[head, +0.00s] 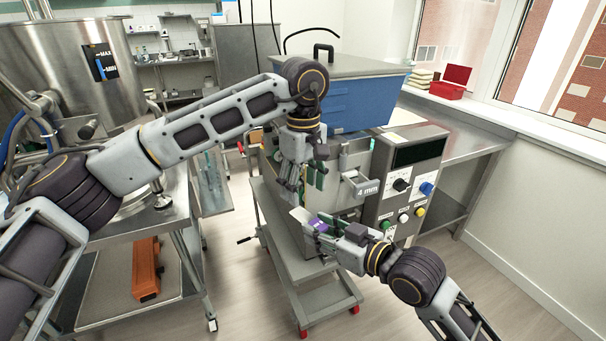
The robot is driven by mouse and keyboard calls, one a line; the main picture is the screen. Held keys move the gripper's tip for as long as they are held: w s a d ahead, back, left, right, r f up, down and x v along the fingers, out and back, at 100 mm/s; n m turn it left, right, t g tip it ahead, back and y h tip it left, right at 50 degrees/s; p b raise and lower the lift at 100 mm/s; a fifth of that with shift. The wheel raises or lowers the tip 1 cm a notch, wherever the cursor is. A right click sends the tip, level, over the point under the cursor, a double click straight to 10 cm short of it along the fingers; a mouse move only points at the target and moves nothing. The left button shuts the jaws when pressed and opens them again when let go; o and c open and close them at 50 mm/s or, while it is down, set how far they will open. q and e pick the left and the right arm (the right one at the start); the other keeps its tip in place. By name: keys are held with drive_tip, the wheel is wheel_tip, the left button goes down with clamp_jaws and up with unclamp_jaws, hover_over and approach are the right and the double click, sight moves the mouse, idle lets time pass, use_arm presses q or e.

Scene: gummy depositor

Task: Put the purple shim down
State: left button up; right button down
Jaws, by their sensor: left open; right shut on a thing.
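My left gripper (291,188) points down just above and to the left of the right one. It is open, and I see nothing held in it. Its fingertips are small and partly lost against the machine.
A metal piece marked 4 mm (367,188) sticks out beside the grippers. The grey cart (326,290) has red-wheeled feet. A steel table with an orange toolbox (146,270) below stands left.

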sight(303, 215)
use_arm(q)
drive_tip(key=shift+f, duration=3.7)
drive_tip(key=shift+c, duration=0.2)
drive_tip(key=c, duration=0.9)
drive_tip(key=shift+c, duration=1.1)
use_arm(e)
drive_tip(key=c, duration=0.9)
unclamp_jaws()
